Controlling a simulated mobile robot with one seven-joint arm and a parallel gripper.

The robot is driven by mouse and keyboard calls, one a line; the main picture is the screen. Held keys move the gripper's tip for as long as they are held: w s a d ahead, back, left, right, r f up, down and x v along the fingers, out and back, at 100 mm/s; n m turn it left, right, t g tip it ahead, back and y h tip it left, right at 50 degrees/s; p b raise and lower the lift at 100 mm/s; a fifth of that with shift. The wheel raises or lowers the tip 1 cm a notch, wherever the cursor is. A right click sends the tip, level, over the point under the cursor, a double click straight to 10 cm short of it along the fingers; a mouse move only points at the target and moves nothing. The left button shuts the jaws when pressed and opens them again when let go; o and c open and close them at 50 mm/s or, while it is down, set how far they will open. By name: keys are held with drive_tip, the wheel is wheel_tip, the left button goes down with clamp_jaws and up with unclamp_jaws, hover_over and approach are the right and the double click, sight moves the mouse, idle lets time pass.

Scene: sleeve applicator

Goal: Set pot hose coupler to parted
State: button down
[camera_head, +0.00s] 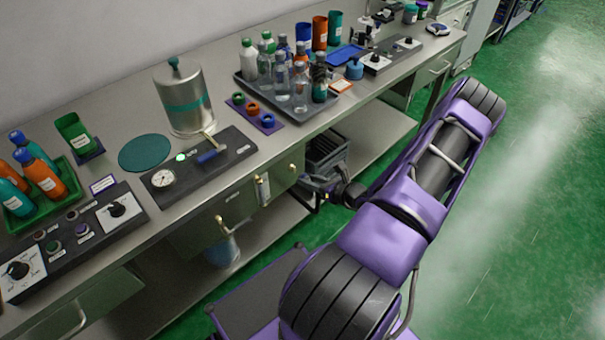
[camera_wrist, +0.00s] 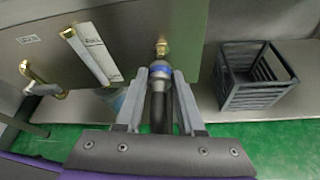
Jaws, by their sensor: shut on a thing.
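In the wrist view my gripper (camera_wrist: 163,78) is shut on the hose coupler (camera_wrist: 160,71), a grey sleeve with a blue band. A dark hose (camera_wrist: 158,112) runs back from it between my fingers. A brass fitting (camera_wrist: 162,47) on the bench front lies right at the coupler's far end; I cannot tell whether they are joined or slightly apart. In the head view the steel pot (camera_head: 184,98) with a teal band stands on the bench, behind a dark panel (camera_head: 165,200) with a gauge and a lit green lamp. My gripper (camera_head: 327,190) is at the bench front there, and the coupler is hidden.
A dark crate (camera_wrist: 255,78) stands on the lower shelf, right of my gripper. Bottles fill a tray (camera_head: 247,92) on top. The green floor (camera_head: 510,220) is clear at right.

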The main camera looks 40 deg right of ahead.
drive_tip(key=shift+s, duration=0.2)
drive_tip(key=c, duration=0.5)
unclamp_jaws()
drive_tip(key=shift+s, duration=0.1)
drive_tip(key=v, duration=1.7)
drive_tip(key=shift+s, duration=0.15)
